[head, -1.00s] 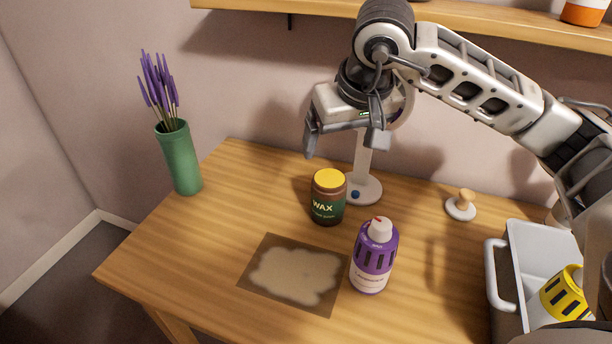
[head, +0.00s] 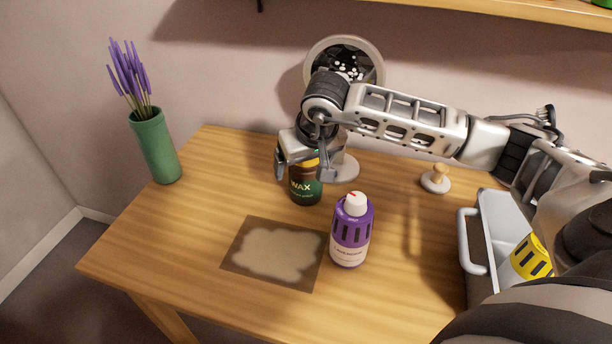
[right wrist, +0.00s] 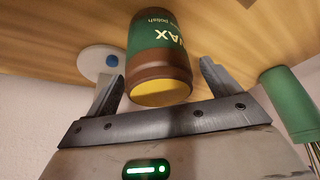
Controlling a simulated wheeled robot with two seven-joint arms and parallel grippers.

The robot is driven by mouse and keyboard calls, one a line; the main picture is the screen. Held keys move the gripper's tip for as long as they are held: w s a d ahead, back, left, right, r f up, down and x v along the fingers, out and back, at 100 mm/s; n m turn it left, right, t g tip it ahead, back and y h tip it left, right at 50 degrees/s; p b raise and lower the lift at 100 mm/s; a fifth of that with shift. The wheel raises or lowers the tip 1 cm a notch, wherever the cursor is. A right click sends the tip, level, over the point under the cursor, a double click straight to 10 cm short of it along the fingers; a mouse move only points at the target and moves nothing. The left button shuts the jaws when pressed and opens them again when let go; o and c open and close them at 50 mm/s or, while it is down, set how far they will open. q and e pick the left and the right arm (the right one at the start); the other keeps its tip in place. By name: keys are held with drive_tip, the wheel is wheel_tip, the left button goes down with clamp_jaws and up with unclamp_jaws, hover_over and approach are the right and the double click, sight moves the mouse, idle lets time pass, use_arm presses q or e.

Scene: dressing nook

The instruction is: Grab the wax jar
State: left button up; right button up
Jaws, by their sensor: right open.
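The wax jar (head: 305,188) stands upright on the table, with a green label, brown body and yellow lid; the gripper partly hides its top in the head view. My right gripper (head: 302,176) is at the jar, its open fingers on either side of the jar's upper part. In the right wrist view the jar (right wrist: 160,50) appears upside down, its yellow lid between the two fingertips (right wrist: 158,80), with gaps on both sides. My left gripper is not in view.
A purple bottle (head: 351,232) stands in front of the jar, right of a stained mat (head: 235,264). A round mirror (head: 378,62) stands behind the gripper. A green vase (head: 157,148) is at left; a stamp-like knob (head: 435,182) and a grey bin (head: 478,262) are at right.

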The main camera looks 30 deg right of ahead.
drive_tip(key=shift+w+f, duration=0.15)
drive_tip(key=shift+f, duration=0.25)
drive_tip(key=shift+r, duration=0.1)
drive_tip(key=c, duration=1.2)
drive_tip(key=shift+c, duration=0.2)
